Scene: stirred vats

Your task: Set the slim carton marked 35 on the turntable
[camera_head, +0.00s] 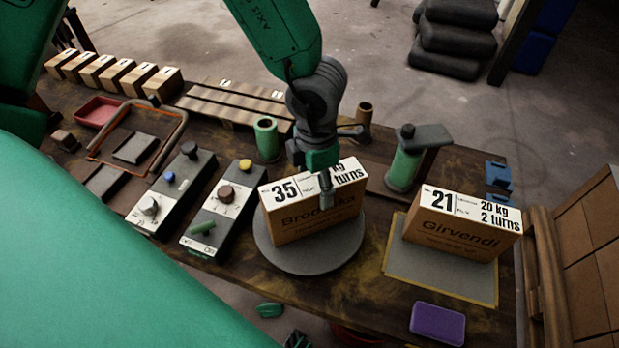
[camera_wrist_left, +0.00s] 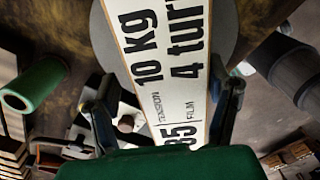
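The slim carton marked 35 (camera_head: 305,222) stands upright on the round grey turntable (camera_head: 290,262), label edge up, and appears to rest on the disc. Its white top, reading 10 kg and 4 turns, fills the middle of the left wrist view (camera_wrist_left: 165,70). My left gripper (camera_head: 325,185) is at the carton's top edge from above. In the wrist view its two fingers stand on either side of the carton, with a gap showing at the left finger, so it looks open around it. The far finger is hidden in the head view. My right gripper is not in view.
A carton marked 21 (camera_head: 457,228) stands on a grey mat (camera_head: 440,278) to the right. Two control boxes (camera_head: 222,208) are at the left. Green cylinders (camera_head: 266,138) (camera_head: 403,167) stand behind the turntable. A purple block (camera_head: 437,323) lies at the front right edge.

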